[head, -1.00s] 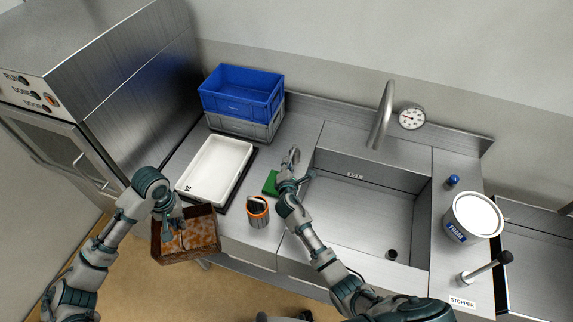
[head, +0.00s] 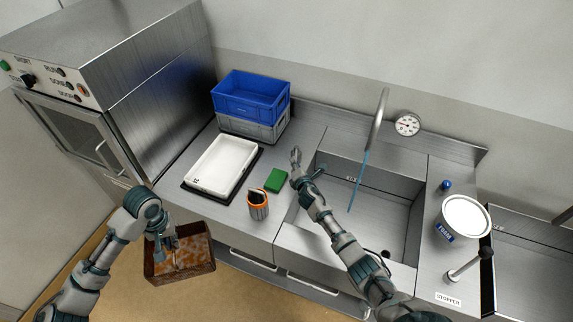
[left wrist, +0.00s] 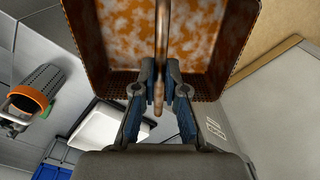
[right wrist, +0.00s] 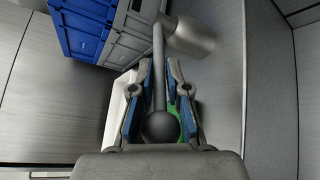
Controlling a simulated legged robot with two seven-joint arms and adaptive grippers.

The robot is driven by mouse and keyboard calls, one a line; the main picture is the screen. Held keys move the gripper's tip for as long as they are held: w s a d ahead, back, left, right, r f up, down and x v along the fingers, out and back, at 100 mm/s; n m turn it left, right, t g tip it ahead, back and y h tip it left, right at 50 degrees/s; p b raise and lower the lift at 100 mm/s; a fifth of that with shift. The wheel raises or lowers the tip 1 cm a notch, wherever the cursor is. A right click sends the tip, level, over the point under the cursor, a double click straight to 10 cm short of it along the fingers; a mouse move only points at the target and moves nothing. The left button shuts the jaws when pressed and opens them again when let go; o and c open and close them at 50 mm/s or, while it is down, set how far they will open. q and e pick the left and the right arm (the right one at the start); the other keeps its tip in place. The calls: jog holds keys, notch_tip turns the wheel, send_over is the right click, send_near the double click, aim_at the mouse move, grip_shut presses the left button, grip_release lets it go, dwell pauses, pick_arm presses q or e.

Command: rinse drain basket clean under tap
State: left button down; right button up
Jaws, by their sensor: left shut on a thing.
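The drain basket (head: 180,262) is a brown square basket with orange-and-white grime inside. It hangs over the floor in front of the counter and also shows in the left wrist view (left wrist: 120,40). My left gripper (head: 160,240) is shut on its upright handle (left wrist: 162,35). The tap (head: 378,115) arches over the sink (head: 385,215), and a blue water stream (head: 358,180) falls from it. My right gripper (head: 296,155) is at the sink's left rim. Its fingers are open around a ball-ended lever (right wrist: 160,120), with a gap at each side.
Blue (head: 250,93) and grey (head: 255,128) crates are stacked behind. A foam tub (head: 466,217) and stopper lever (head: 468,265) are at right.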

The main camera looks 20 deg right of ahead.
jog(key=o, duration=0.3)
jog(key=shift+w+a, duration=0.1)
jog(key=shift+a, duration=0.1)
jog(key=shift+w+f, duration=0.1)
jog(key=shift+w, duration=0.05)
jog(key=shift+d, duration=0.25)
jog(key=shift+s, duration=0.45)
jog(key=v, duration=1.1)
